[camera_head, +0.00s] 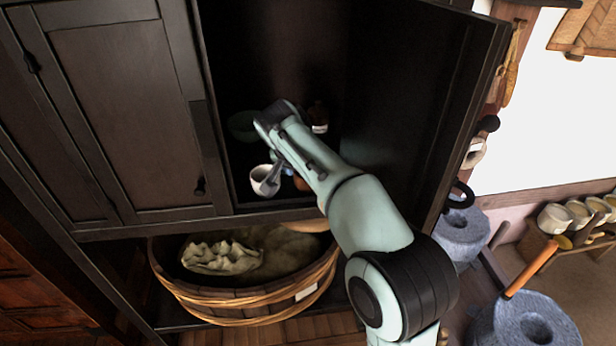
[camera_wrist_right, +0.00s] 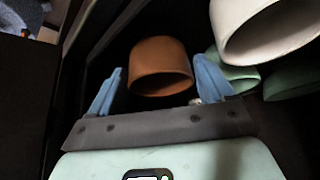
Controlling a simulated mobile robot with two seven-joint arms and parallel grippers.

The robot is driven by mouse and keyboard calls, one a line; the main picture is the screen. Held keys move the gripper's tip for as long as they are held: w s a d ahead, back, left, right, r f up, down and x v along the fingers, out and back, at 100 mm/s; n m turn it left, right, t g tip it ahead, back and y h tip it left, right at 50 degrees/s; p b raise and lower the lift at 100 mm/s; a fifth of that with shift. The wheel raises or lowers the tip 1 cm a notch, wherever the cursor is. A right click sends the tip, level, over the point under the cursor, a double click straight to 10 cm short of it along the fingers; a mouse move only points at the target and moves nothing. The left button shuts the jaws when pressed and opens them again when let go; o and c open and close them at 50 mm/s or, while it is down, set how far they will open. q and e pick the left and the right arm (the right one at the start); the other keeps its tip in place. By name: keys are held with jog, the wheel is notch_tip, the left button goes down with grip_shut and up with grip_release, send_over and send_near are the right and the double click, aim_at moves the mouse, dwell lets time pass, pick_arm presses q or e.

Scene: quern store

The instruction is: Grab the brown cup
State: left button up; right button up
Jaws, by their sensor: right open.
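The brown cup (camera_wrist_right: 160,66) shows in the right wrist view, its open rim facing the camera. My right gripper (camera_wrist_right: 159,78) is open, with a blue finger on either side of the cup in the picture. Dark gaps show between each finger and the cup; I cannot tell how deep the cup is between them. In the head view my right gripper (camera_head: 283,173) reaches into the open cupboard, and only a sliver of the brown cup (camera_head: 302,184) shows behind my arm. My left gripper is not in view.
A white cup (camera_head: 265,181) stands close left of my right gripper; it looms at upper right in the wrist view (camera_wrist_right: 268,30). A dark green bowl (camera_head: 242,126) sits deeper in the cupboard. The open door (camera_head: 462,110) stands right of my arm. A basket (camera_head: 240,304) sits below.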

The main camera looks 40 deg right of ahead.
jog(key=shift+x, duration=0.8)
jog(key=shift+s+a, duration=0.1)
jog(key=shift+s, duration=0.05)
jog(key=c, duration=0.8)
jog(key=shift+o, duration=0.2)
jog(key=shift+r, duration=0.2)
